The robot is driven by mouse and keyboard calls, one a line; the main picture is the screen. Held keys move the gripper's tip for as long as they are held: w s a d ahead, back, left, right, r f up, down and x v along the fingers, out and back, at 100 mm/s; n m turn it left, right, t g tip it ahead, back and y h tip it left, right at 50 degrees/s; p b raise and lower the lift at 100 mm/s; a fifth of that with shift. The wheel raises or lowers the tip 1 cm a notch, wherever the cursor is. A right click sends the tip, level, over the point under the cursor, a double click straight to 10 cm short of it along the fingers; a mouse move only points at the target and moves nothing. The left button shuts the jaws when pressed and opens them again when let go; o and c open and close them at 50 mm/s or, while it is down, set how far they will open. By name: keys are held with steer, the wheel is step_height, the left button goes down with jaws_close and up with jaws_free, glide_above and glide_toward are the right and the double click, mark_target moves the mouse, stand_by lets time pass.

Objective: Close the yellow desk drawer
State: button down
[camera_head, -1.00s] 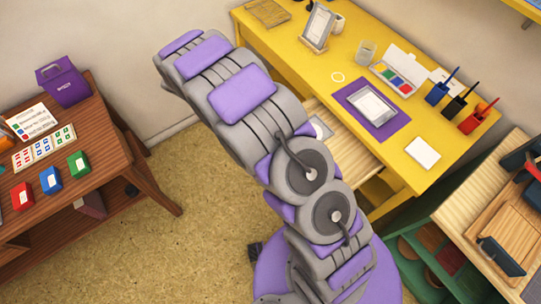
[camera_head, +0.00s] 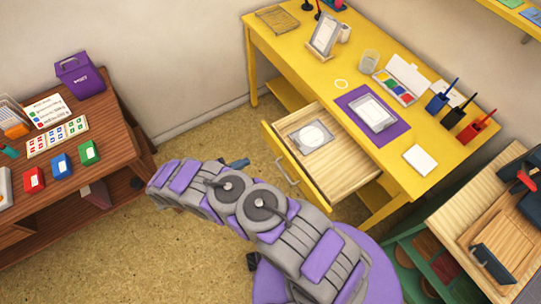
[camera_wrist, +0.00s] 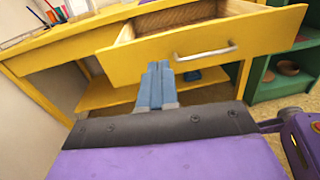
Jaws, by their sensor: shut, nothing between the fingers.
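The yellow desk drawer (camera_head: 278,142) is pulled well out of the yellow desk (camera_head: 290,45) in the head view. Its pale wooden inside shows, with a grey item with a white disc (camera_head: 311,134) in it. Its metal handle (camera_head: 286,172) is on the front. The drawer front (camera_wrist: 265,31) and handle (camera_wrist: 205,53) also show in the wrist view. My gripper (camera_wrist: 158,67) is shut and empty, its blue fingers pointing at the drawer front's lower edge, left of the handle. In the head view, my gripper (camera_head: 240,163) is apart from the drawer front, to its left.
The desk top holds a purple mat (camera_head: 356,99), a colour inkpad box (camera_head: 396,85), pen cups and a white pad (camera_head: 420,159). A brown table (camera_head: 110,120) stands at left, a green shelf (camera_head: 443,266) at right. Open floor lies before the drawer.

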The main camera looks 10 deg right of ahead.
mark_target(280, 150)
steer(key=shift+n+t, duration=0.6)
steer(key=f+b+x, duration=0.1)
steer(key=x, duration=0.3)
steer(key=b+x, duration=0.1)
steer(key=x, duration=0.3)
steer(key=s+f+b+x, duration=0.1)
steer(key=x, duration=0.3)
steer(key=shift+d+f, duration=0.35)
steer(key=shift+d, duration=0.1)
steer(key=shift+d, duration=0.1)
